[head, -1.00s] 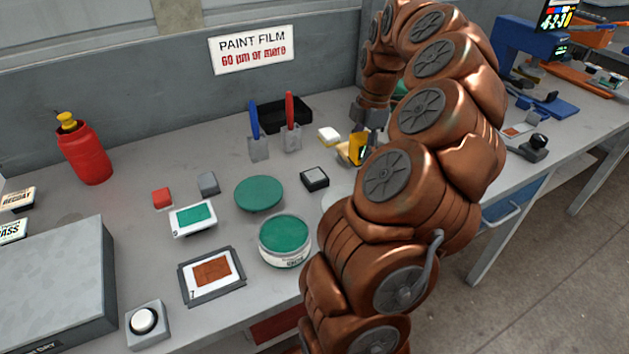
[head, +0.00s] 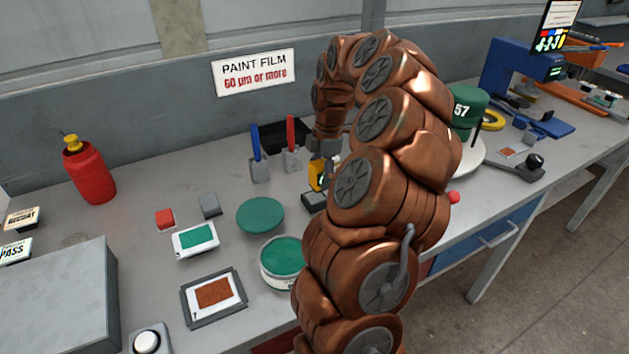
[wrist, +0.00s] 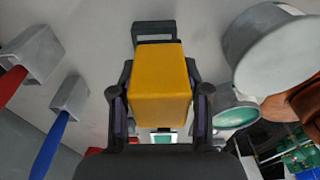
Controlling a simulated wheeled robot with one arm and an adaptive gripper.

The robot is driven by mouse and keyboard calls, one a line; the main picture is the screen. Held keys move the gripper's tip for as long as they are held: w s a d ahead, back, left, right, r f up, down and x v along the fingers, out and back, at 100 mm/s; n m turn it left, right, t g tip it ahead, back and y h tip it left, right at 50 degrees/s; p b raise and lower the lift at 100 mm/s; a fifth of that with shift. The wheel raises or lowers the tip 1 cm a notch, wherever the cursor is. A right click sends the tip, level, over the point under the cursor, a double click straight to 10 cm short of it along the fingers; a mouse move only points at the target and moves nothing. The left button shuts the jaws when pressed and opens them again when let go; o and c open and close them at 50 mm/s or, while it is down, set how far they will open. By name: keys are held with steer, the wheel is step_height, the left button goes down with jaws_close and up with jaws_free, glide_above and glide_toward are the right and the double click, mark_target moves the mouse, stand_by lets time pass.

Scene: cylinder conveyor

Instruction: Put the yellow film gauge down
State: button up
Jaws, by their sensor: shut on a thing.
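The yellow film gauge (head: 316,175) is between the fingers of my gripper (head: 322,163) in the head view. In the wrist view the gauge (wrist: 160,85) fills the space between my two fingers, which are shut on its sides. In the head view, a small dark block (head: 313,201) sits on the bench just below the gauge. I cannot tell whether the gauge touches it. A dark grey frame (wrist: 153,29) shows past the gauge in the wrist view. My arm hides the bench to the right of the gauge.
A green disc (head: 260,215) and a green-topped tin (head: 280,262) stand in front and left. Blue (head: 257,157) and red-handled (head: 291,155) tools stand behind, by a black tray (head: 270,134). A green container marked 57 (head: 467,108) stands to the right.

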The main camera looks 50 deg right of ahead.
mark_target(318, 162)
steer(key=shift+w+a, duration=0.4)
steer(key=shift+w, duration=0.25)
steer(key=shift+f, duration=0.15)
steer(key=shift+f+p, duration=0.7)
steer(key=shift+f, duration=0.95)
steer(key=shift+f, duration=0.15)
steer(key=o, duration=1)
steer(key=r, duration=0.3)
steer(key=d+r+b, duration=0.1)
steer(key=r, duration=0.3)
steer(key=r+b, duration=0.1)
steer(key=r, duration=0.3)
steer(key=shift+s+d, duration=0.15)
steer(key=shift+d, duration=0.05)
steer(key=shift+r+b, duration=0.35)
steer(key=shift+r, duration=0.25)
